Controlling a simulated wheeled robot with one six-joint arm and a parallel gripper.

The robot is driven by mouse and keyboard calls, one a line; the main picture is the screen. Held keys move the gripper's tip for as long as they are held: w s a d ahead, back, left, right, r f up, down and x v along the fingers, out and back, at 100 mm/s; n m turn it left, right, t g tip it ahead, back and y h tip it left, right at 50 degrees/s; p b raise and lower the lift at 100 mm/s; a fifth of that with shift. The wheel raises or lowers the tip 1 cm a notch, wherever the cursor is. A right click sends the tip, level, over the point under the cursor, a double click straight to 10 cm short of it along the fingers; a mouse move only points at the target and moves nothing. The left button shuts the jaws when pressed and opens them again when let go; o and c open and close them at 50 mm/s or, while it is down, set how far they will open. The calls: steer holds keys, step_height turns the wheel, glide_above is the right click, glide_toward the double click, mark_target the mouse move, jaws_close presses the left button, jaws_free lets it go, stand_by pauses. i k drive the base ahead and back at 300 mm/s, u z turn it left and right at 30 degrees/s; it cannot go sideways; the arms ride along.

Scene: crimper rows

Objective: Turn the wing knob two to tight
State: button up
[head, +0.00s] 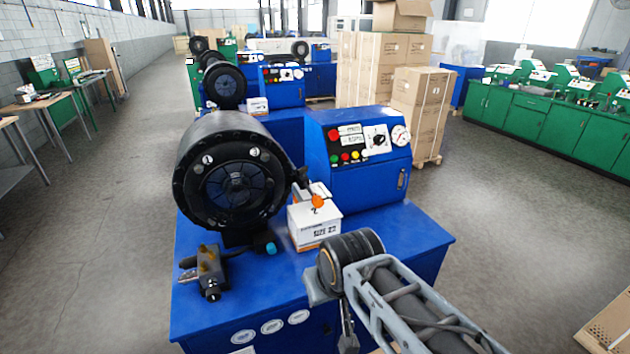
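A small orange knob (317,201) shows at the top of a white box (314,228) on the blue machine bench, with a dark mark like a 2 just under it. I take this for wing knob two; its exact turn is too small to read. A black knob (377,140) sits on a white plate on the blue control cabinet (357,178). My arm comes in from the lower right, its rounded joint in front of the bench and below the white box.
A large black crimper head (232,182) stands left of the white box. A small dark valve-like fitting (209,272) and a teal knob (271,248) are at the bench front. Stacked cartons (418,105) stand behind. The aisle floor (110,200) at left is clear.

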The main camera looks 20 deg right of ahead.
mark_target(301, 172)
steer(key=k, duration=0.5)
steer(key=z, duration=1.05)
steer(key=i, duration=0.75)
steer(key=u, duration=1.05)
steer(key=i, duration=0.5)
